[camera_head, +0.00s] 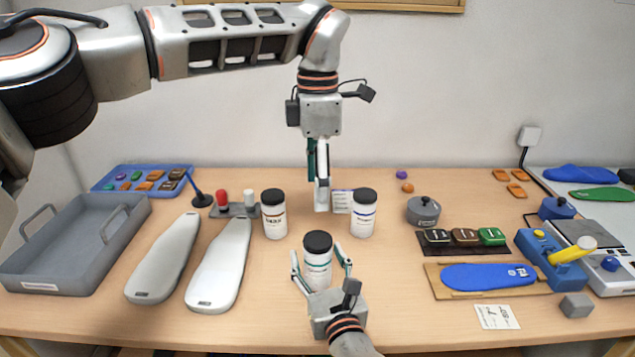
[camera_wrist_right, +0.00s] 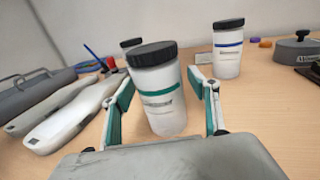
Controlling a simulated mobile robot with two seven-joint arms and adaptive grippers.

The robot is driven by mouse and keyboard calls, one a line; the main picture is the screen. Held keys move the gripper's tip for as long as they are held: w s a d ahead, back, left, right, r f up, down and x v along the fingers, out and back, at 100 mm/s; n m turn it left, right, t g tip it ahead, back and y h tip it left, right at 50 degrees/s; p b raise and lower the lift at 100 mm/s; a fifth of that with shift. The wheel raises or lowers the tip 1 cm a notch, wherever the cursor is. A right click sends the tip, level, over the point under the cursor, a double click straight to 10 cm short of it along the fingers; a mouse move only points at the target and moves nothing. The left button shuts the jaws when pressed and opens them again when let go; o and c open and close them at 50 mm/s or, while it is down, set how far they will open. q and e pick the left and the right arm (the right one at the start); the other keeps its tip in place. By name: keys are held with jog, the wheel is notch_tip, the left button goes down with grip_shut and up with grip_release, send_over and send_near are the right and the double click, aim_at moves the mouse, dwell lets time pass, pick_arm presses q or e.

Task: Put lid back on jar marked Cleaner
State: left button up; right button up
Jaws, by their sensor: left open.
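A white jar with a black lid and a teal band (camera_head: 318,268) stands at the front middle of the table, its lid seated on top. It also shows close up in the right wrist view (camera_wrist_right: 158,92). My right gripper (camera_head: 322,264) is open, its fingers on either side of this jar; a gap shows at the right finger. A brown-banded jar (camera_head: 274,218) and a blue-banded jar (camera_head: 363,216) stand behind, both with black lids on. The labels are too small to read surely. My left gripper (camera_head: 319,190) is open and empty, pointing down between the two rear jars.
Two pale shoe forms (camera_head: 220,270) and a grey tray (camera_head: 75,250) lie to the left. A grey lidded pot (camera_head: 423,212), a blue insole on a board (camera_head: 488,277) and a blue press (camera_head: 552,258) are to the right. A small card (camera_head: 342,201) stands behind the jars.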

jog(key=v, duration=1.2)
jog(key=shift+s+f, duration=0.1)
